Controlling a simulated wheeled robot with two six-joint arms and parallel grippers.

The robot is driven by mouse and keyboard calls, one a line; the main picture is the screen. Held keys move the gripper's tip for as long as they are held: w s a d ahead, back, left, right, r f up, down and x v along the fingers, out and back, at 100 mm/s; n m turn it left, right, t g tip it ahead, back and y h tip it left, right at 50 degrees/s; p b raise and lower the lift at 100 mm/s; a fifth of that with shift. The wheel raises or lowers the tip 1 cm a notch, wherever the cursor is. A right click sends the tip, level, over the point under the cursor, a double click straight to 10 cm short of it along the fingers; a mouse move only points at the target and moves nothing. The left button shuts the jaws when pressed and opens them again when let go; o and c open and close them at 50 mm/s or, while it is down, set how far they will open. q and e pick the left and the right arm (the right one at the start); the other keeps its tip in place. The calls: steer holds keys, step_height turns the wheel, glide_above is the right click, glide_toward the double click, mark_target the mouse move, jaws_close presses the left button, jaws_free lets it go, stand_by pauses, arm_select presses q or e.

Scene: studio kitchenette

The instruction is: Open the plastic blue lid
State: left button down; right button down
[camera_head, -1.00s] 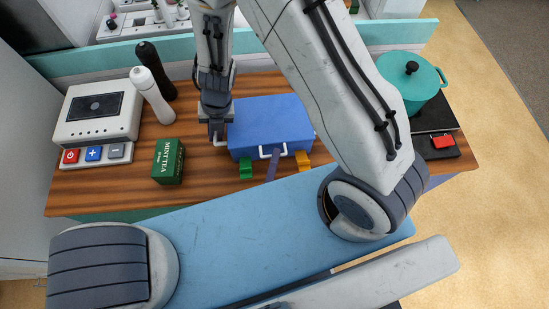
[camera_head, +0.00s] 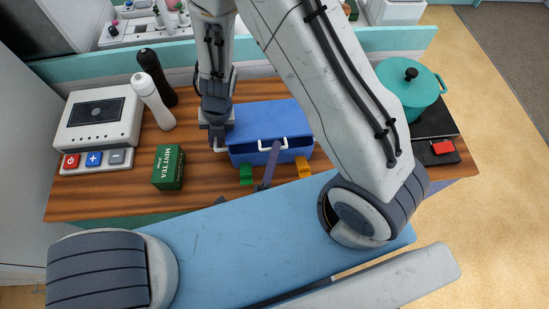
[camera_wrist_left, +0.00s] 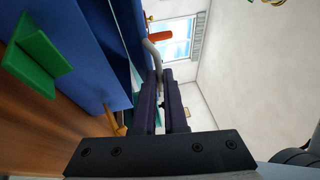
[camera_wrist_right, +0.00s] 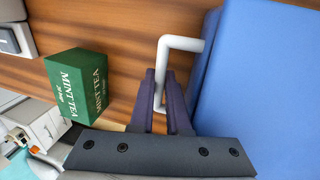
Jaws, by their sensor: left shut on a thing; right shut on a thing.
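The blue box (camera_head: 240,157) stands on the wooden counter, its blue lid (camera_head: 270,117) slightly raised at the front, with a narrow gap in the left wrist view. My left gripper (camera_head: 270,163) is shut on the lid's front handle (camera_head: 285,144), which also shows in the left wrist view (camera_wrist_left: 152,50). My right gripper (camera_head: 217,141) is shut on the white side handle (camera_wrist_right: 178,43) at the box's left side. The green latch (camera_head: 246,174) and orange latch (camera_head: 303,167) stick out at the front.
A green mint tea box (camera_head: 168,168) stands left of the blue box. White and black bottles (camera_head: 152,98) and a white device (camera_head: 98,115) are further left. A teal pot (camera_head: 410,88) stands at the right.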

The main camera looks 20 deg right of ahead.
arm_select(q)
steer(key=shift+r, duration=0.3)
steer(key=c, duration=1)
jaws_free()
steer(key=shift+o, duration=0.2)
steer(key=shift+f, duration=0.1)
steer(key=shift+s, duration=0.15)
steer(key=v, duration=1.1)
steer(key=shift+s+a, duration=0.3)
steer(key=shift+f, duration=0.15)
